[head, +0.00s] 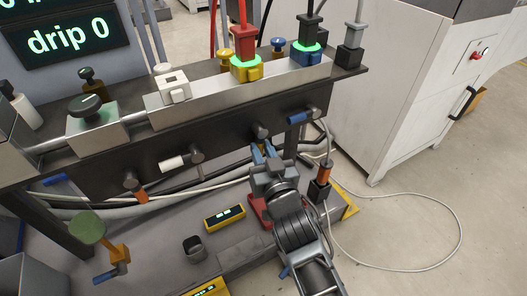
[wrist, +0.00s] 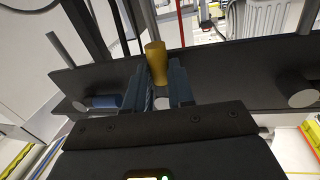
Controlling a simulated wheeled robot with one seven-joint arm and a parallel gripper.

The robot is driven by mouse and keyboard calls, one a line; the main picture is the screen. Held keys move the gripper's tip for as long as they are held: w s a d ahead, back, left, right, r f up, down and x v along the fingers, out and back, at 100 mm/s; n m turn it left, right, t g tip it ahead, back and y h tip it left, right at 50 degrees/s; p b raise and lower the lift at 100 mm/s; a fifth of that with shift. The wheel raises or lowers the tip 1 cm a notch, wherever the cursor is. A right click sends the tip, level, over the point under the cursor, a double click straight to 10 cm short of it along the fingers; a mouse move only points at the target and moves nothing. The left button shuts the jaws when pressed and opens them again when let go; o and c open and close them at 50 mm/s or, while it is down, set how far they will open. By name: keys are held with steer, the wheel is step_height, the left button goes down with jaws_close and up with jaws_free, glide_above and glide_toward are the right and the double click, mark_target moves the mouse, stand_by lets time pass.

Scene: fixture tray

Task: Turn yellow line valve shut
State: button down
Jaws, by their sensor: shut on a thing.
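The yellow valve handle (wrist: 156,60) shows in the wrist view, its thick end sticking up from between the fingers of my gripper (wrist: 163,90). The fingers are shut on it. Its pipe-side end is hidden by the fingers. In the head view my gripper (head: 264,154) is at the front of the dark rail, just below a round dark valve stub (head: 262,131). The yellow handle is hidden there behind the gripper.
A blue-handled valve (head: 299,117) is to the right on the same rail; it also shows in the wrist view (wrist: 106,101). A cable (head: 420,192) loops across the floor.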

steer(key=m, duration=0.2)
steer(key=s+a+r+m+g+p, duration=0.1)
steer(key=m, duration=0.1)
steer(key=a+m+p, duration=0.1)
steer(key=m, duration=0.2)
steer(key=shift+s+r+g, duration=0.2)
steer(key=shift+r+g, duration=0.1)
steer(key=shift+r, duration=0.1)
steer(key=m+p, duration=0.1)
steer(key=r+m+p, duration=0.1)
steer(key=m+p, duration=0.1)
steer(key=shift+s+a+r+m+g+y+p, duration=0.25)
steer(key=shift+a+r+m+g+y+p, duration=0.05)
steer(key=shift+a+m+g+y, duration=0.1)
steer(key=shift+r+m+g+y+p, duration=0.3)
steer(key=shift+m+p, duration=0.4)
steer(key=shift+m, duration=0.35)
steer(key=shift+r+m+g+y+p, duration=0.2)
steer(key=shift+r+m+p, duration=0.2)
steer(key=shift+m+p, duration=0.5)
steer(key=shift+m, duration=0.25)
steer(key=c, duration=1)
jaws_free()
steer(key=shift+o, duration=0.2)
steer(key=v, duration=0.8)
